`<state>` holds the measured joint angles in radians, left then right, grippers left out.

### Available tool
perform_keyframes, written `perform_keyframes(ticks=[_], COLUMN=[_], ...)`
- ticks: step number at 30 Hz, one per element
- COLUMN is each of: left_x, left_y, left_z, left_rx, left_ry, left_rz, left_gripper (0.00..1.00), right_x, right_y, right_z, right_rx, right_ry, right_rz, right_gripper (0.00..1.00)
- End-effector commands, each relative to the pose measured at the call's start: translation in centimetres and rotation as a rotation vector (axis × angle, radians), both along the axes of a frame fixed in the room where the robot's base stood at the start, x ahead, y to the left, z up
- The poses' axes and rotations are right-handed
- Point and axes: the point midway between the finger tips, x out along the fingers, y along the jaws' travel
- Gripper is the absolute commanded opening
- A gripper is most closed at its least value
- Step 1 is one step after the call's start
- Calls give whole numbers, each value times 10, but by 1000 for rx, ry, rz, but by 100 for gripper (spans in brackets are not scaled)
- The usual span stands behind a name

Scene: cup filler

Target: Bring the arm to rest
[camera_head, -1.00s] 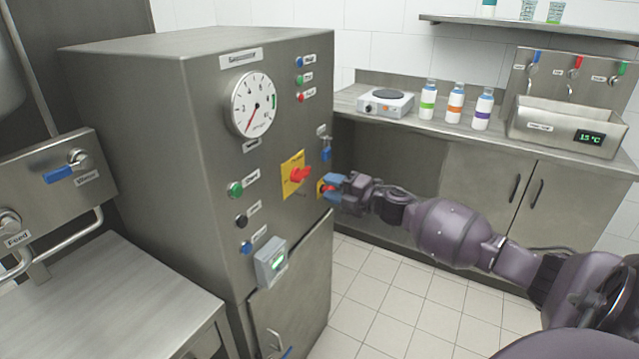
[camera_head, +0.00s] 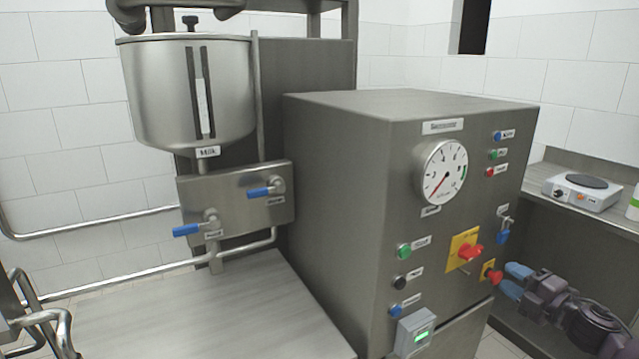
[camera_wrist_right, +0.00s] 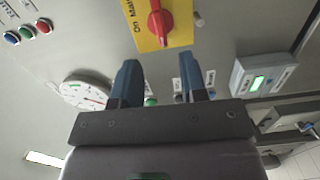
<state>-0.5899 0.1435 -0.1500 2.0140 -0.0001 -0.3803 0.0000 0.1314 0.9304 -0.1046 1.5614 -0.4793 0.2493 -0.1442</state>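My right gripper (camera_head: 513,281) has blue fingertips and is beside the small red knob (camera_head: 493,277) at the right edge of the steel cabinet's front. In the right wrist view, my right gripper (camera_wrist_right: 158,80) is open, with two separate fingers and nothing between them. A red switch on a yellow plate (camera_wrist_right: 158,22) shows just beyond the fingertips. I cannot tell whether the fingers touch the panel or a knob. My left gripper is not in view.
The steel cabinet (camera_head: 345,150) carries a round gauge (camera_head: 441,172), several buttons, a larger red switch (camera_head: 468,252) and a grey display box (camera_head: 413,332). A milk tank (camera_head: 165,95) and blue-handled valves stand left above a bare steel table (camera_head: 210,310). A hotplate (camera_head: 582,190) is at right.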

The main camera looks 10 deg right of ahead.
Motion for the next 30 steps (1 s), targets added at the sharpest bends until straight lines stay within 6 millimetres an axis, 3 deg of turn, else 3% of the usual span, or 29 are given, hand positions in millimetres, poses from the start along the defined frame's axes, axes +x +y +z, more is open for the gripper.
perform_keyframes(ticks=[3, 6, 14, 17, 24, 30], left_x=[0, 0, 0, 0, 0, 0], left_y=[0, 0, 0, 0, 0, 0], left_z=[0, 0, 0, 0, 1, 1], left_rx=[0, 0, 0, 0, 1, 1], left_ry=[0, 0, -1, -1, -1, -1], left_rz=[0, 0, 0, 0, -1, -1], left_gripper=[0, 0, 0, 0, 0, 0], right_x=[3, 3, -37, -65, -160, -240], right_y=[0, 13, 58, 81, 146, 192], right_z=[8, 5, -60, -94, -174, -213], right_rx=[69, 177, 507, 646, 1004, 1238], right_ry=[10, 31, 192, 280, 522, 651], right_rz=[-61, -110, -239, -296, -463, -589], right_gripper=[39, 39, 39, 39, 39, 39])
